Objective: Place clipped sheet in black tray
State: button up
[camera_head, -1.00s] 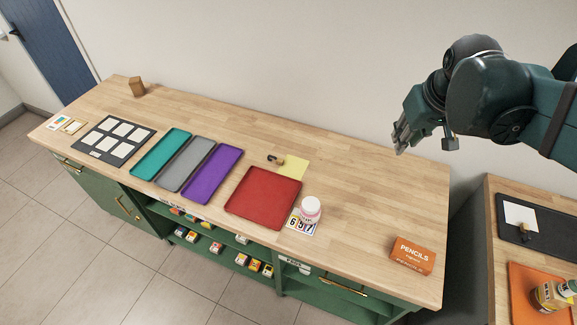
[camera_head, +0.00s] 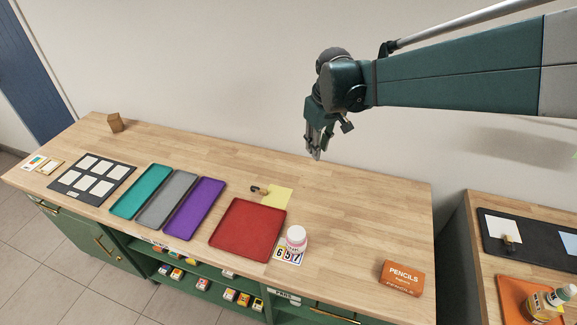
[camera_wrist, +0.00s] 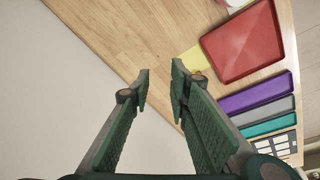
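A yellow sheet (camera_head: 279,198) with a dark and brass clip (camera_head: 260,190) at its left edge lies on the wooden counter behind the red tray. The sheet also shows in the wrist view (camera_wrist: 194,60), partly hidden by my finger. A black tray (camera_head: 492,238) on the right-hand counter holds a white sheet (camera_head: 503,229) with a clip (camera_head: 510,243) and a pale blue sheet at the picture's edge. My gripper (camera_head: 316,157) is above the back of the wooden counter, up and to the right of the yellow sheet. In the wrist view my gripper (camera_wrist: 160,80) is open and empty.
Purple (camera_head: 193,208), grey and teal trays lie left. A gap separates the two counters. An orange tray (camera_head: 515,300) holds bottles.

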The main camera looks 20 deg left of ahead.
jog(key=a+f+n+g, duration=0.1)
jog(key=a+f+n, duration=0.1)
jog(key=a+f, duration=0.7)
jog(key=a+f+n+g+h, duration=0.1)
jog(key=a+f+n, duration=0.2)
jog(key=a+f, duration=0.7)
jog(key=a, duration=0.7)
jog(key=shift+w+a+f, duration=0.15)
jog(key=shift+a+f, duration=0.05)
jog(key=shift+f, duration=0.05)
jog(key=shift+f, duration=1.3)
jog(key=shift+d+f, duration=0.1)
jog(key=shift+f, duration=2.5)
grip_shut()
